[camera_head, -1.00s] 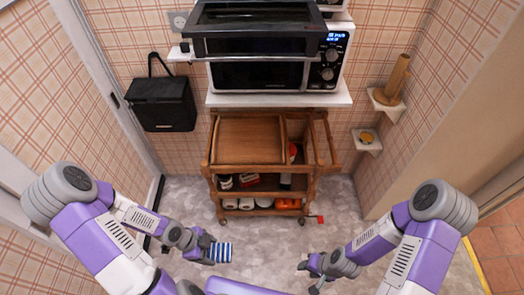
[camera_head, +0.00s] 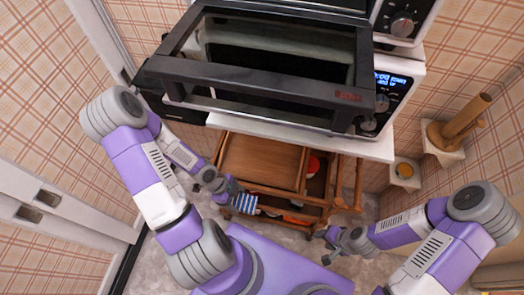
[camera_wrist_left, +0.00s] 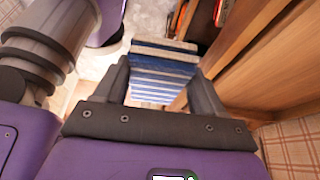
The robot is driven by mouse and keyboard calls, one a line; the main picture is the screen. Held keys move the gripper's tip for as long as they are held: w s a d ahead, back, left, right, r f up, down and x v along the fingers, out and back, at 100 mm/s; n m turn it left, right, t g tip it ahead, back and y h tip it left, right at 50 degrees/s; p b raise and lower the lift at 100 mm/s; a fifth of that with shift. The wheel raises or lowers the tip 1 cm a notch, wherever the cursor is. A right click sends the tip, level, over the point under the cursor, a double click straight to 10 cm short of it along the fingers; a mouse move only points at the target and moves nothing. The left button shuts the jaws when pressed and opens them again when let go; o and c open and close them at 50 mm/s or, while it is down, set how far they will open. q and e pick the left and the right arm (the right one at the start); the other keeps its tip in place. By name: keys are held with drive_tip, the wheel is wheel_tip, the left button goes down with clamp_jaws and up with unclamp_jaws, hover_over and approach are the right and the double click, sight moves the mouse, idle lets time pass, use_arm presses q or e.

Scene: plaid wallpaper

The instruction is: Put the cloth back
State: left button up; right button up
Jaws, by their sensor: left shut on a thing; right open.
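The cloth (camera_head: 245,203) is folded and has blue and white stripes. My left gripper (camera_head: 230,190) is shut on it, beside the left front of the wooden cart (camera_head: 240,158). In the left wrist view the cloth (camera_wrist_left: 160,72) sits between the two fingers (camera_wrist_left: 162,85), with the cart's wood (camera_wrist_left: 250,60) close on the right. The cloth's far end is clear of the fingers. My right gripper (camera_head: 330,243) is open and empty, low in front of the cart's right side.
A dark oven with its glass door open (camera_head: 260,70) overhangs the cart on a white shelf (camera_head: 300,139). Small wall shelves at right hold a wooden holder (camera_head: 462,122) and a small round item (camera_head: 404,170). Red items show inside the cart (camera_head: 313,165).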

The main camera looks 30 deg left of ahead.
use_arm(q)
drive_tip(key=w+a+p, duration=0.1)
drive_tip(key=w, duration=0.4)
drive_tip(key=b, duration=0.1)
hover_over(254, 164)
drive_tip(key=a, duration=0.2)
drive_tip(key=shift+s+d, duration=0.2)
drive_tip(key=shift+s, duration=0.15)
drive_tip(key=shift+w, duration=0.15)
wheel_tip(254, 164, down, 4)
drive_tip(key=shift+r+b, duration=0.2)
drive_tip(key=shift+b, duration=0.55)
drive_tip(key=shift+r, duration=0.1)
drive_tip(key=o, duration=1)
